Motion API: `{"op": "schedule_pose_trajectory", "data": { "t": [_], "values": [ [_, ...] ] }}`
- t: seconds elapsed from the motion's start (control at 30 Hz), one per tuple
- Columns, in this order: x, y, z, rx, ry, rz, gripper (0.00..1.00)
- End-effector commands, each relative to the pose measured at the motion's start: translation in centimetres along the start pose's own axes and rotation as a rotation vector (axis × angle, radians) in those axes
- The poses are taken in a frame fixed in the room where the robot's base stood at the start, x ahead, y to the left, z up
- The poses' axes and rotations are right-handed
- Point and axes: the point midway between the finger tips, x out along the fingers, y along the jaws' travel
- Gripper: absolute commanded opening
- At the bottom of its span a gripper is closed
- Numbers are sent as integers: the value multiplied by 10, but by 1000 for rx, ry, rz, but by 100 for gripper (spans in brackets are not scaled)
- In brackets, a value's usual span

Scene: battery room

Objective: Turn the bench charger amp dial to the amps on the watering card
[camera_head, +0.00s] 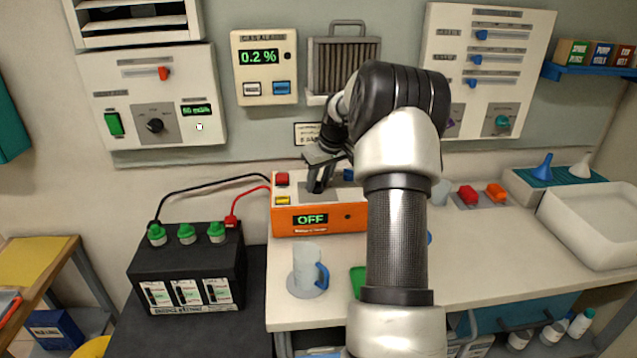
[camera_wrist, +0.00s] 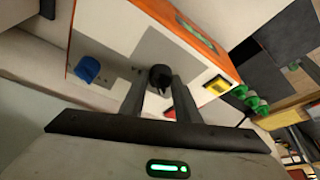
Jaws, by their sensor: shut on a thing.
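The orange bench charger (camera_head: 290,222) stands on the bench, and its front display reads OFF. My gripper (camera_head: 317,186) is down at the charger's top panel. In the wrist view, the black amp dial (camera_wrist: 160,75) sits on the grey panel plate, between the fingertips of my gripper (camera_wrist: 160,88). The fingers are shut on the dial, and its scale is too small to read. In the head view my gripper hides the dial. I cannot pick out the watering card for sure; a small framed sign (camera_head: 306,133) on the wall is partly hidden and unreadable.
The charger also has a red button (camera_head: 282,179), a yellow switch (camera_head: 283,200) and a blue knob (camera_wrist: 87,69). Black and red leads run to the black battery (camera_head: 190,258) at left. A clear jug (camera_head: 306,266) stands in front. Wall panels rise behind.

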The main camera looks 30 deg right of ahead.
Motion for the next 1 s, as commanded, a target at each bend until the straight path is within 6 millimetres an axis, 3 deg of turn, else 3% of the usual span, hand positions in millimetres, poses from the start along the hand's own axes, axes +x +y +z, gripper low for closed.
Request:
{"op": "schedule_pose_trajectory", "data": {
  "t": [1.0],
  "values": [
    [0, -8, -4, 878, -2, 368, 7]
  ]
}}
